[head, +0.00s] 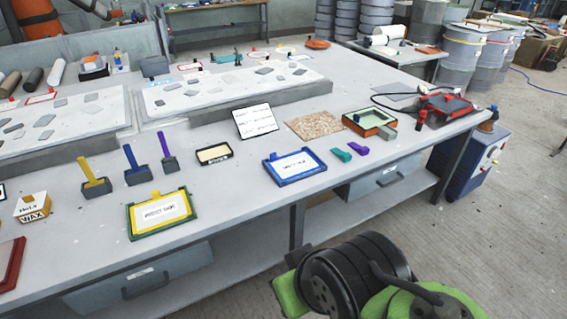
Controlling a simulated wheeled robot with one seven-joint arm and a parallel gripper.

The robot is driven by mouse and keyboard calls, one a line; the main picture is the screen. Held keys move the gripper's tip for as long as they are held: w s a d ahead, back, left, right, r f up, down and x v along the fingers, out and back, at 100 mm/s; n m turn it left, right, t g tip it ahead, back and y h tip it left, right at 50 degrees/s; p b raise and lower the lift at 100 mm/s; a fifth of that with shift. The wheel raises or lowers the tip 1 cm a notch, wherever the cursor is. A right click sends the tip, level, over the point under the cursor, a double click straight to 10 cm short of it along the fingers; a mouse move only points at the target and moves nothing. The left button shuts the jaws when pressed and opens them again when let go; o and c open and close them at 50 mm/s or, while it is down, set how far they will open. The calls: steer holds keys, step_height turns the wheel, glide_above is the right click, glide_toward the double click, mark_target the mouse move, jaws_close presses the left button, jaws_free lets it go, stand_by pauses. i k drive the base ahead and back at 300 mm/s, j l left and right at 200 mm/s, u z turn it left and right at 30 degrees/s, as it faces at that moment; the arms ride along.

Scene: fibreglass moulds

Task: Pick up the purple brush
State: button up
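A brush-like tool with a purple handle (163,144) and a dark grey block at its lower end stands on the workbench (235,195), left of centre. It stands to the right of a similar tool with a blue handle (130,158) and a dark block. A yellow-handled one (90,174) stands further left. A small purple piece (357,148) lies further right beside a green piece (341,155); I cannot tell what these two are. Black and green parts of my own arm show at the bottom right. My gripper's fingers are not visible.
A small black-framed tray (214,154) is right of the purple-handled tool. A green-framed sign (160,213) lies in front of it, and a blue-framed sign (295,166) to the right. Raised mould slabs (235,92) lie behind. A wax box (33,207) stands at left.

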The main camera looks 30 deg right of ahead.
mark_target(168, 158)
steer(key=i+j, duration=0.2)
steer(key=i, duration=0.25)
steer(key=i+j, duration=0.2)
steer(key=i, duration=0.25)
steer(key=i+j, duration=0.2)
steer(key=i, duration=0.25)
